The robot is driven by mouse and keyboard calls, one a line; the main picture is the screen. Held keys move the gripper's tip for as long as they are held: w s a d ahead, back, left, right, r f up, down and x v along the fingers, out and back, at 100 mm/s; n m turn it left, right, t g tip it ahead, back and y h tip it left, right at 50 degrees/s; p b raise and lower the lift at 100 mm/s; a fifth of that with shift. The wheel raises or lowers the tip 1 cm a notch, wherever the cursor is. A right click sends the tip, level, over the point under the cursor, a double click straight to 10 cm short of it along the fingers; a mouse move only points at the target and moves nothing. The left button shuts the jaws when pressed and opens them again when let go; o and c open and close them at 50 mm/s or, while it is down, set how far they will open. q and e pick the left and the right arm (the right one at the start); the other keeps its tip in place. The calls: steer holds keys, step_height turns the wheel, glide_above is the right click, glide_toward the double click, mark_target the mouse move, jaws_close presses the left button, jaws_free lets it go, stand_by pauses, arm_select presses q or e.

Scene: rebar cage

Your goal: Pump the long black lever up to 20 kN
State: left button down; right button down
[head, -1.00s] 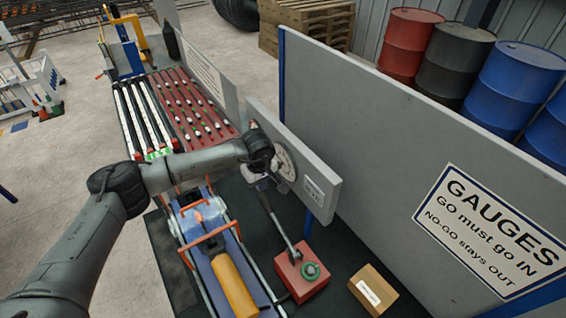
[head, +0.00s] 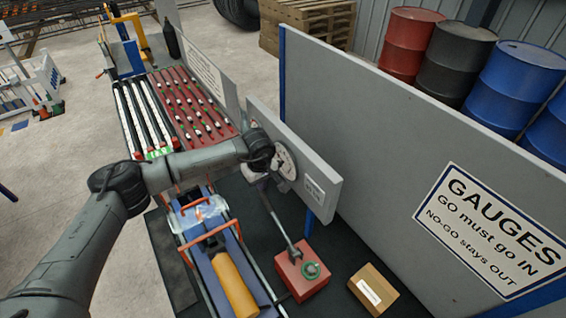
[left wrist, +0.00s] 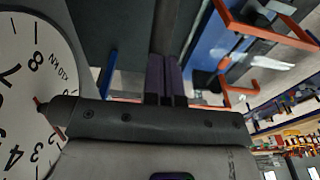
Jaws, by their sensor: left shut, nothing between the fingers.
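The long lever (head: 276,222) is a dark rod that rises from the red pump box (head: 301,272) and leans up and left to my left gripper (head: 258,184). In the head view the gripper is partly hidden by my own arm. In the left wrist view its two dark purple fingers (left wrist: 165,82) are together, with a dark rod-like part (left wrist: 166,25) beyond them; I cannot tell their exact contact. The round white gauge (head: 286,162) is partly covered by my wrist. Its dial also shows in the left wrist view (left wrist: 28,75), cut off, with a red needle tip near its edge; I cannot read the value. My right gripper is out of view.
A yellow cylinder (head: 235,284) lies in a blue frame with orange handles left of the lever. A cardboard box (head: 373,290) sits right of the pump. A grey panel (head: 400,150) stands close on the right. Racks of bars (head: 190,108) lie beyond my arm.

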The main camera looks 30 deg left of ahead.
arm_select(q)
steer(key=shift+w+a+f+b, duration=0.1)
steer(key=shift+a+f+b, duration=0.1)
steer(key=shift+f+b, duration=0.3)
steer(key=shift+w+a+f+b, duration=0.1)
steer(key=shift+a+f+b, duration=0.15)
steer(key=shift+f+b, duration=0.35)
steer(key=shift+f, duration=0.15)
steer(key=shift+w+a+f+b, duration=0.1)
steer(key=shift+a+f+b, duration=0.15)
steer(key=shift+f+b, duration=0.3)
